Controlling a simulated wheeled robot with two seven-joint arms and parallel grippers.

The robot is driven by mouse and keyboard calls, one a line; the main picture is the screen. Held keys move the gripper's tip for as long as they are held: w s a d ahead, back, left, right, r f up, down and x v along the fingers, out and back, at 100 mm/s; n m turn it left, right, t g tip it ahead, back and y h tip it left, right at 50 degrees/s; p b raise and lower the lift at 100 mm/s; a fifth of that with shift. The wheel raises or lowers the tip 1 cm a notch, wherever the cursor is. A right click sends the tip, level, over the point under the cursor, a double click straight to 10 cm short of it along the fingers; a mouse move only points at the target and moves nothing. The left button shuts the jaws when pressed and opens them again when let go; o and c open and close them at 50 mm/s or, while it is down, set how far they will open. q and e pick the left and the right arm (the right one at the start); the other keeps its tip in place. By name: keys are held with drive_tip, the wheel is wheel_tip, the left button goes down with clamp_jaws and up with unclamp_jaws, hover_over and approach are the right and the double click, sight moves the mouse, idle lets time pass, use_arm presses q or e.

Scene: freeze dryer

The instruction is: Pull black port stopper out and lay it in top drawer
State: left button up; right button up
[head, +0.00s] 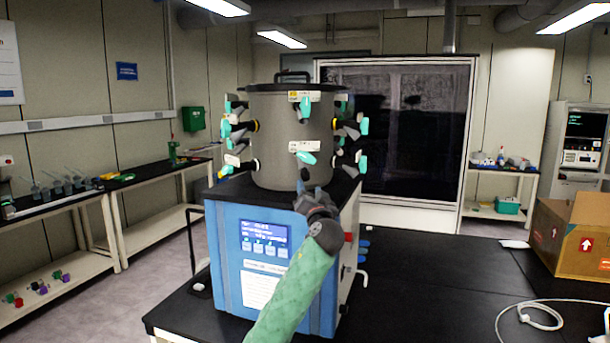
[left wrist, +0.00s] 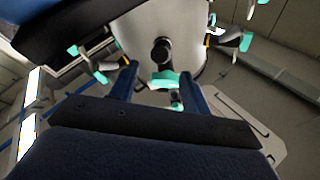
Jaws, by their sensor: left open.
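The black port stopper (head: 304,174) sits in the lower front of the grey drum (head: 292,130), below a teal-handled valve. It also shows in the left wrist view (left wrist: 161,50), as a round dark knob on the drum wall. My left gripper (head: 311,190) is open in front of the drum, just below the stopper in the head view. In the left wrist view its two blue fingers (left wrist: 160,82) stand apart, with the stopper in line with the gap beyond them. Nothing is held. I cannot make out the top drawer. My right gripper is not in view.
Teal-handled valves (head: 306,105) stick out around the drum, which stands on the blue freeze dryer (head: 262,300). A cardboard box (head: 575,238) and a white cable (head: 530,318) lie on the black bench (head: 430,290) at right. The bench's middle is clear.

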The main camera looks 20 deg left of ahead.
sight(306, 179)
use_arm(q)
drive_tip(key=shift+p+x, duration=0.55)
drive_tip(key=shift+x, duration=0.75)
drive_tip(key=shift+w+a+r, duration=0.2)
drive_tip(key=shift+w, duration=0.2)
drive_tip(key=shift+w+a, duration=0.1)
drive_tip(key=shift+w, duration=0.15)
drive_tip(key=shift+x, duration=1.15)
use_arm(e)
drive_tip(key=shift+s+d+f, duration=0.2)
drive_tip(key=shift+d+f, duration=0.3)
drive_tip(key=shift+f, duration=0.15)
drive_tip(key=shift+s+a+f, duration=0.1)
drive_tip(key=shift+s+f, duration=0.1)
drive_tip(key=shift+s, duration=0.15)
use_arm(q)
drive_tip(key=shift+a+b, duration=0.1)
drive_tip(key=shift+b, duration=0.4)
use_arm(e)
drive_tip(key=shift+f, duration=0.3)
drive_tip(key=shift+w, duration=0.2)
